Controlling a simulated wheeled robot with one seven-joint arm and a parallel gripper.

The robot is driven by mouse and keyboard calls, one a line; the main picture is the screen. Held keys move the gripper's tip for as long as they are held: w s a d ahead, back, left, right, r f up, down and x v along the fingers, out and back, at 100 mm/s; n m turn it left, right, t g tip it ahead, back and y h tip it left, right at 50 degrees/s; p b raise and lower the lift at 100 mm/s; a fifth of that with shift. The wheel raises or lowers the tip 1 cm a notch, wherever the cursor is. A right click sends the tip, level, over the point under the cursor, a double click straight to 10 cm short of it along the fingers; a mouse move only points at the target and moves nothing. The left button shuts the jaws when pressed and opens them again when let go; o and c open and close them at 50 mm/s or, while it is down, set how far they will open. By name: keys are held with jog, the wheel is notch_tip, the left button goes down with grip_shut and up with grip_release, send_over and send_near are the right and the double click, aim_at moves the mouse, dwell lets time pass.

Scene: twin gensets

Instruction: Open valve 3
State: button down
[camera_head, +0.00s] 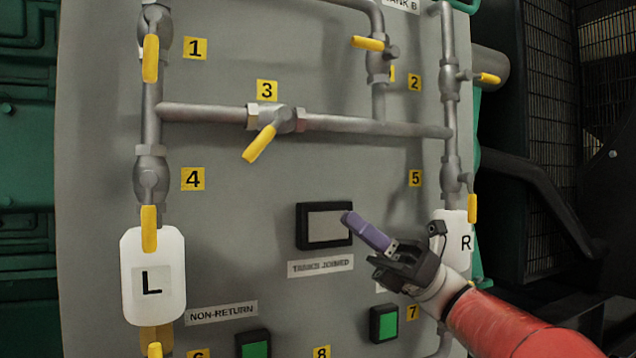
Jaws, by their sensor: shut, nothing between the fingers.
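Valve 3 (285,118) sits in the horizontal pipe near the middle of the grey panel, under a yellow tag "3" (267,90). Its yellow handle (260,143) points down and to the left, at a slant to the pipe, neither in line with it nor square across it. My gripper (348,218) is below and to the right of the valve, clear of the handle. Its purple fingers are shut together with nothing between them, and their tips point up and left, overlapping the right edge of a dark-framed window in the picture.
The framed window (323,228) is grey, above a label "TANKS JOINED" (320,268). Other yellow-handled valves line the left pipe (152,100) and right pipe (449,110). White tags L (152,310) and R (457,228) hang at the sides. The panel between handle and gripper is clear.

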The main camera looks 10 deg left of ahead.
aim_at(257, 151)
jog(key=x, duration=1.4)
jog(key=shift+s+a+r+p, duration=0.1)
jog(key=shift+s+a+p, duration=0.2)
jog(key=shift+s+p, duration=0.1)
jog(key=a+p, duration=0.1)
jog(key=s+a+r+p, duration=0.1)
jog(key=p, duration=0.1)
jog(key=shift+s+a+r, duration=0.1)
jog(key=shift+r, duration=0.1)
jog(key=shift+p+x, duration=0.9)
jog(key=shift+p, duration=0.35)
jog(key=shift+s, duration=0.25)
jog(key=shift+f, duration=0.1)
